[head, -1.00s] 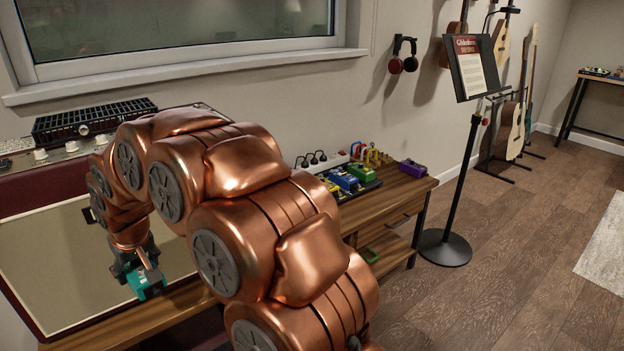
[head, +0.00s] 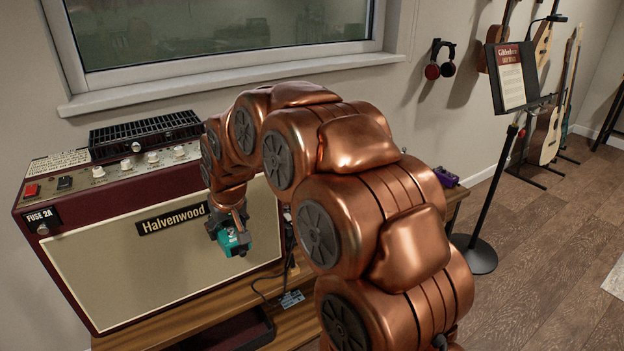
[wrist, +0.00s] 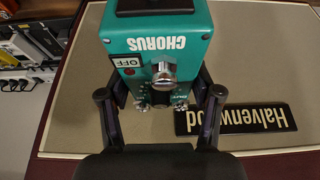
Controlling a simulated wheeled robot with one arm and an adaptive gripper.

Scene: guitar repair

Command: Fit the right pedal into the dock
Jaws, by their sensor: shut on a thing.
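My gripper (head: 230,230) is shut on a teal pedal (head: 236,243) and holds it up in front of the amplifier's cloth front. In the wrist view the pedal (wrist: 157,45) reads CHORUS upside down, with an OFF label and a silver knob. The gripper's fingers (wrist: 160,112) press on its two sides. The dock cannot be made out in the head view now, where my arm covers much of the right side.
A Halvenwood amplifier (head: 160,260) stands on a wooden bench (head: 215,308) below the window. A purple pedal (head: 446,177) shows past my arm. A music stand (head: 492,200) and guitars (head: 547,130) are at the right.

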